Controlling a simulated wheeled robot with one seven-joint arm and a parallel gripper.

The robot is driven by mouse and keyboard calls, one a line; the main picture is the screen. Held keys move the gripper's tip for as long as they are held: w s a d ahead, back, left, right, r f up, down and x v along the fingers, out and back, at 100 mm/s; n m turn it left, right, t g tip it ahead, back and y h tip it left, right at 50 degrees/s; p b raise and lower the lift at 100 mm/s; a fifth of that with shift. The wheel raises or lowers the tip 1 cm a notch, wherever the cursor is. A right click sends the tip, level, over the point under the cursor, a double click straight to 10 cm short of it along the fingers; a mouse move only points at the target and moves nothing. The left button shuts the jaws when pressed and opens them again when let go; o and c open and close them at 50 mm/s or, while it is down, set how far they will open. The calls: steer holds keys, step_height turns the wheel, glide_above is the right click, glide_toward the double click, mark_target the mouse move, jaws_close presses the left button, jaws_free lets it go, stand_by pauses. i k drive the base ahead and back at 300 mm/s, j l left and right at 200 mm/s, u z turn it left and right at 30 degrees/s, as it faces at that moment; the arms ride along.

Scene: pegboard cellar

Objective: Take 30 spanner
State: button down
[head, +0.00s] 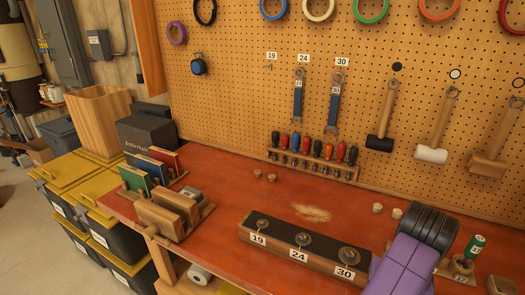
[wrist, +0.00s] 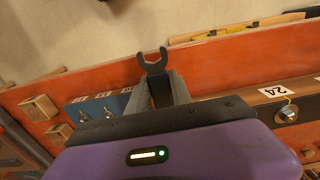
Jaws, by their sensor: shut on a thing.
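On the pegboard, a blue-handled spanner 30 (head: 334,103) hangs under its label 30 (head: 342,61). Spanner 24 (head: 298,97) hangs to its left. No spanner hangs under label 19 (head: 272,56). In the wrist view my gripper (wrist: 163,90) is shut on a dark spanner (wrist: 154,62), with its open-ended jaw sticking out beyond the fingers. The held spanner's number is hidden. In the head view my purple arm covers the lower right, and the fingers and held spanner cannot be made out.
On the red bench (head: 210,230), a wooden block (head: 270,252) bears bolts labelled 19, 24 and 30. A screwdriver rack (head: 312,166) stands by the pegboard. Mallets hang at right. The bench middle is mostly clear.

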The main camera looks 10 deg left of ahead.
mark_target(336, 96)
steer(key=i+j+z, duration=0.4)
steer(key=j, duration=0.25)
steer(key=i+j+z, duration=0.1)
steer(key=j, duration=0.2)
steer(key=i+j+z, duration=0.1)
steer(key=j, duration=0.25)
